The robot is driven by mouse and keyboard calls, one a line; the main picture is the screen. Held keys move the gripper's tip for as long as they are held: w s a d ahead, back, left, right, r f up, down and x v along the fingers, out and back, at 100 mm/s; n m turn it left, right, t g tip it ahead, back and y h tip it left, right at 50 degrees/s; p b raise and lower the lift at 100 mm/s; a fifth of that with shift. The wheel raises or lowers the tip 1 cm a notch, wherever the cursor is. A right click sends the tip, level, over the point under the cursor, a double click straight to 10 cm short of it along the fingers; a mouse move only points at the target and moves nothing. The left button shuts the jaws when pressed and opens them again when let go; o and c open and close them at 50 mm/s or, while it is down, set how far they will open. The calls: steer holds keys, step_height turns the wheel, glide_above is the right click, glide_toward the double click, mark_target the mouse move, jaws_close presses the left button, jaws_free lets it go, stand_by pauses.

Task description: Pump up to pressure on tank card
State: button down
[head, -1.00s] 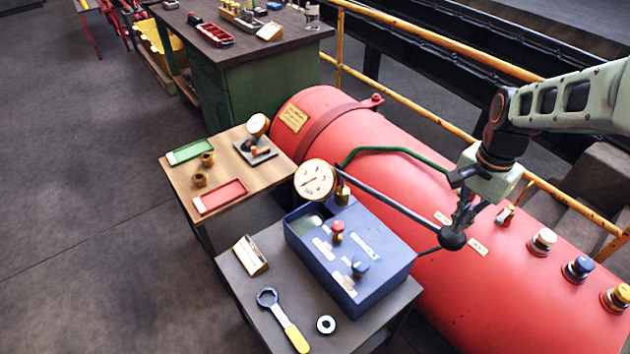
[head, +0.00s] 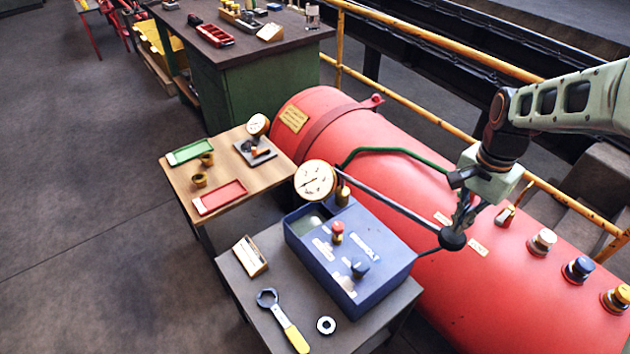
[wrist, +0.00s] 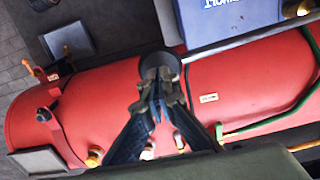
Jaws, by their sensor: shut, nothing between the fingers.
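A grey lever (head: 395,205) runs from near the gauge to a black ball (head: 452,239), also in the wrist view (wrist: 160,65). My gripper (head: 460,222) is shut and empty, fingertips pointing down at the ball; contact is unclear. In the wrist view its fingers (wrist: 156,108) meet just below the ball. A small card (head: 250,256) stands left of the box.
The red tank (head: 400,150) lies behind the pump, with capped valves (head: 541,240) at right and a yellowish plate (head: 293,118). A yellow-handled wrench (head: 283,322) and a ring (head: 326,325) lie in front. A wooden table (head: 222,165) holds trays. Yellow railing (head: 440,105) runs behind.

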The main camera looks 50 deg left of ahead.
steer(key=shift+f+b, duration=5.5)
steer(key=shift+f, duration=2.85)
step_height(320, 180, up, 17)
steer(key=p, duration=1.1)
steer(key=shift+f+p, duration=0.1)
steer(key=shift+p, duration=0.3)
steer(key=shift+f, duration=0.2)
step_height(320, 180, down, 16)
steer(key=b, duration=1.1)
step_height(320, 180, up, 16)
steer(key=p, duration=1.1)
steer(key=shift+r, duration=0.25)
steer(key=shift+f, duration=0.1)
steer(key=shift+f, duration=0.1)
